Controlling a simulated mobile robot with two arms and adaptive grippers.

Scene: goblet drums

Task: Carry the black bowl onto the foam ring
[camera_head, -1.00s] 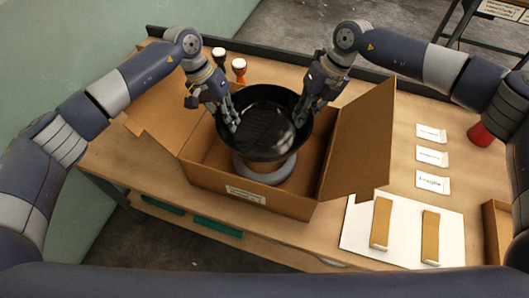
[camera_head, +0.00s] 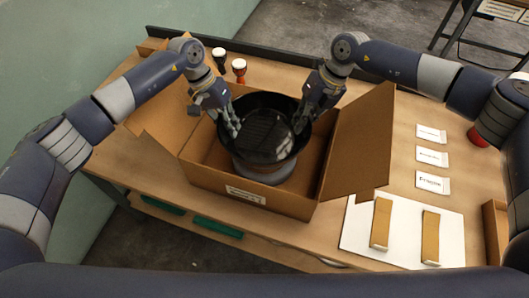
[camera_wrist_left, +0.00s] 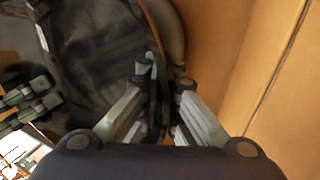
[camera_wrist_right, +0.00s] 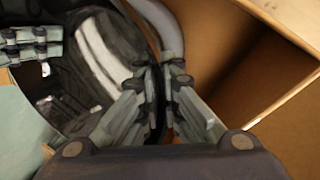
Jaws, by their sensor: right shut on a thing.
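The black bowl (camera_head: 262,128) is wide and glossy and sits low and roughly level inside the open cardboard box. The foam ring (camera_head: 268,174) is a grey band directly under it, mostly hidden by the bowl; I cannot tell if the bowl touches it. My left gripper (camera_head: 232,122) is at the bowl's left rim, its fingers on both sides of the wall (camera_wrist_left: 162,95). My right gripper (camera_head: 303,115) is shut on the bowl's right rim, the wall between its fingers in the right wrist view (camera_wrist_right: 160,98).
The cardboard box (camera_head: 225,185) has raised flaps, the right one (camera_head: 362,140) tall beside my right arm. Two small drums (camera_head: 239,69) stand behind the box. White labels (camera_head: 431,158) and a white board (camera_head: 403,232) with two tan strips lie to the right.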

